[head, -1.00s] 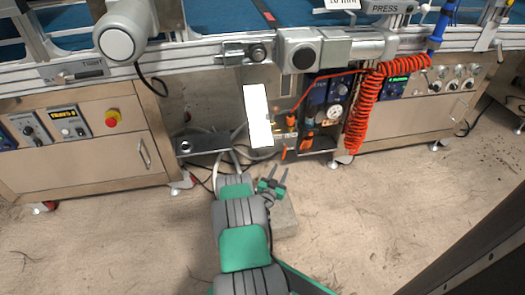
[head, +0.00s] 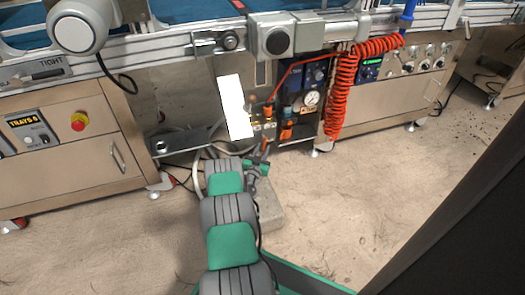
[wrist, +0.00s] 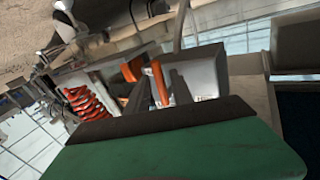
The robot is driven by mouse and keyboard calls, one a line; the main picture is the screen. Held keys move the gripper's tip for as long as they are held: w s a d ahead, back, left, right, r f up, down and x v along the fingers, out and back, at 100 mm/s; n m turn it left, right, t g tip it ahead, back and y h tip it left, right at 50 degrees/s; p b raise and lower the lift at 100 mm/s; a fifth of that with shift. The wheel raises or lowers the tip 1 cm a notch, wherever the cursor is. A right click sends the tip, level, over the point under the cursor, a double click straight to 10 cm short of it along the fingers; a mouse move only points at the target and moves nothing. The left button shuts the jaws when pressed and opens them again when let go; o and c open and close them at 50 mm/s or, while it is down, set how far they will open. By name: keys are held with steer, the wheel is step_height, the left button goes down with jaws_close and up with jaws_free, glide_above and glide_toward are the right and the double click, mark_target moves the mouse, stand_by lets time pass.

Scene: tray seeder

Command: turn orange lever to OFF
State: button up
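An orange lever (head: 266,146) hangs below the small brassy valve fittings under the conveyor in the head view. My gripper (head: 257,165) is just below the lever there, and its fingers are hard to make out. In the wrist view, the two dark fingers of my gripper (wrist: 160,90) stand apart. An orange strip (wrist: 159,82), apparently the lever, shows in the gap between them. I cannot tell whether it lies between the fingers or beyond them, or whether they touch it. The lever's ON and OFF markings cannot be read.
A white blank panel (head: 235,106) stands left of the fittings. A pressure gauge (head: 312,98) and a coiled red hose (head: 343,95) are to the right. A control cabinet (head: 75,150) stands at left. A grey block (head: 268,205) lies on the floor beside my arm. Floor at right is open.

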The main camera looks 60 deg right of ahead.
jaws_close()
steer(key=shift+s, duration=0.1)
steer(key=shift+s+d+f+n+h, duration=0.1)
steer(key=shift+s+d+n+h, duration=0.1)
steer(key=shift+n+h, duration=0.45)
steer(key=shift+o, duration=1)
jaws_free()
